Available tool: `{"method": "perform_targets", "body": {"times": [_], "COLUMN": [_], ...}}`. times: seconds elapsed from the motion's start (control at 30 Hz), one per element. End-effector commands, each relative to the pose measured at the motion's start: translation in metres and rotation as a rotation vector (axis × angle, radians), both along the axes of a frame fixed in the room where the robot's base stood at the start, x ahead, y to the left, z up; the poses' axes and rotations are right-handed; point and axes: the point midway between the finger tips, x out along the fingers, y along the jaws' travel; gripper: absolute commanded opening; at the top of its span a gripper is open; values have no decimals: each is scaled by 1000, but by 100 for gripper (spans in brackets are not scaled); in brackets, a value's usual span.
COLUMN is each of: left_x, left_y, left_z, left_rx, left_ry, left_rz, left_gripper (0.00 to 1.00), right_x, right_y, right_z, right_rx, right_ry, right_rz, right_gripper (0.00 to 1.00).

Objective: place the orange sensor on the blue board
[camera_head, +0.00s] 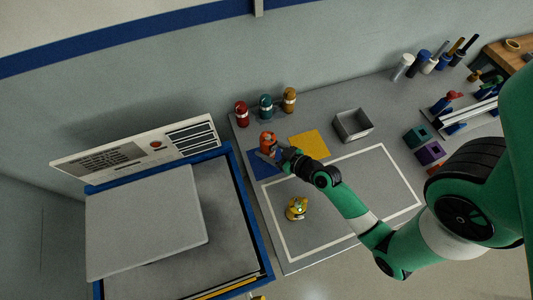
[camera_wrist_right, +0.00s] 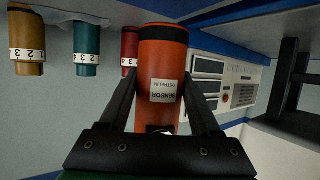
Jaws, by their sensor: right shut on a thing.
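The orange sensor (camera_head: 267,140) is a cylinder with a dark band near its end. In the right wrist view the sensor (camera_wrist_right: 162,70) carries a white label and stands between my two dark fingers. My right gripper (camera_head: 276,154) is shut on it, over or at the blue board (camera_head: 263,167), a flat blue square on the grey table. The sensor and gripper cover part of the board. I cannot tell whether the sensor touches it. My left gripper is not in view.
A yellow board (camera_head: 309,145) lies to the right, before an open grey bin (camera_head: 352,125). Red (camera_head: 241,113), teal (camera_head: 266,106) and gold (camera_head: 289,99) cylinders stand behind. A yellow object (camera_head: 296,208) sits inside the white outline. A blue-framed machine (camera_head: 232,200) is at left.

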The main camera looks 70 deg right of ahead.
Motion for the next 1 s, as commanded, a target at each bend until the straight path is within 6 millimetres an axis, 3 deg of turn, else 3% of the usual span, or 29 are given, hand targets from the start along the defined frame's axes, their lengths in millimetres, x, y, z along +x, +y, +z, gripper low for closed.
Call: {"method": "perform_targets", "body": {"times": [0.23, 0.47, 0.8, 0.83, 1.0], "left_x": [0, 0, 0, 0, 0], "left_y": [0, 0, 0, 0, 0], "left_z": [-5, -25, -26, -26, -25], "left_rx": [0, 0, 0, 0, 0], "left_ry": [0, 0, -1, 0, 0], "left_rz": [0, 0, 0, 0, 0], "left_gripper": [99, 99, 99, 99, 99], "right_x": [6, 8, 8, 8, 8], "right_y": [-5, -7, -7, -7, -7], "right_z": [-9, -45, -46, -46, -45], "right_rx": [0, 1, 0, 1, 1], "right_ry": [-1, 1, -1, 0, 0], "right_rz": [-1, 0, -1, 0, 0], "right_gripper": [1, 1, 1, 66, 94]}}
